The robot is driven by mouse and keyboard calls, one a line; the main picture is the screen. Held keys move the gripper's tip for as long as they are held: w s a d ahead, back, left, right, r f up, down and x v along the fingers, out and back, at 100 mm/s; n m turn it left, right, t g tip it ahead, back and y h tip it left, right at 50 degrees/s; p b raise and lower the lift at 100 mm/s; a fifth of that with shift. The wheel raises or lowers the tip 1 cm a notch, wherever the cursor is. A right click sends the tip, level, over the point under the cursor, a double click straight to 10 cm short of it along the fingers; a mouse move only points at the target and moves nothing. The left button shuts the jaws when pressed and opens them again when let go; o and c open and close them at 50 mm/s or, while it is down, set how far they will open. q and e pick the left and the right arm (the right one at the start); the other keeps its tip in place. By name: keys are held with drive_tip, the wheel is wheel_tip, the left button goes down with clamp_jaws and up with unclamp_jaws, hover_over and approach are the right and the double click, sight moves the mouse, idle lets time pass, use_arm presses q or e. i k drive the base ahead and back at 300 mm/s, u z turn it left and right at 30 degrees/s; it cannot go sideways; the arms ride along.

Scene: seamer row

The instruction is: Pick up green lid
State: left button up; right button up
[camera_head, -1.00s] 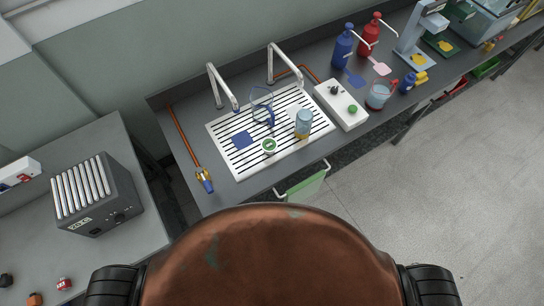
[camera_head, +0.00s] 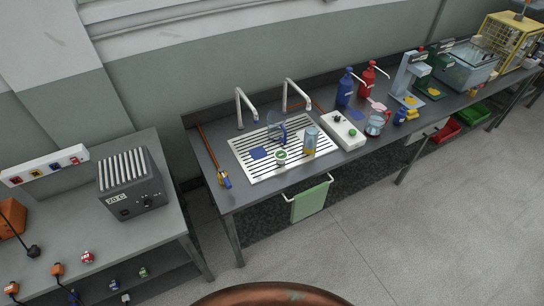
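A small round green-and-white piece (camera_head: 281,155), which looks like the green lid, sits on the white slatted drain tray (camera_head: 240,146) at its front middle. I cannot tell if it lies flat on the slats or tops a small container. A clear jar (camera_head: 310,141) with a blue upper part and yellowish bottom stands just right of it. A blue flat square (camera_head: 259,153) lies to its left, and a clear vessel with a blue handle (camera_head: 277,127) stands behind. Neither of my grippers is in view.
Two taps (camera_head: 240,104) rise behind the tray. A green towel (camera_head: 310,201) hangs on the bench front. The floor ahead right is clear.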

sight(280, 155)
drive_tip(key=u, duration=0.45)
drive_tip(key=i, duration=0.65)
drive_tip(key=u, duration=0.3)
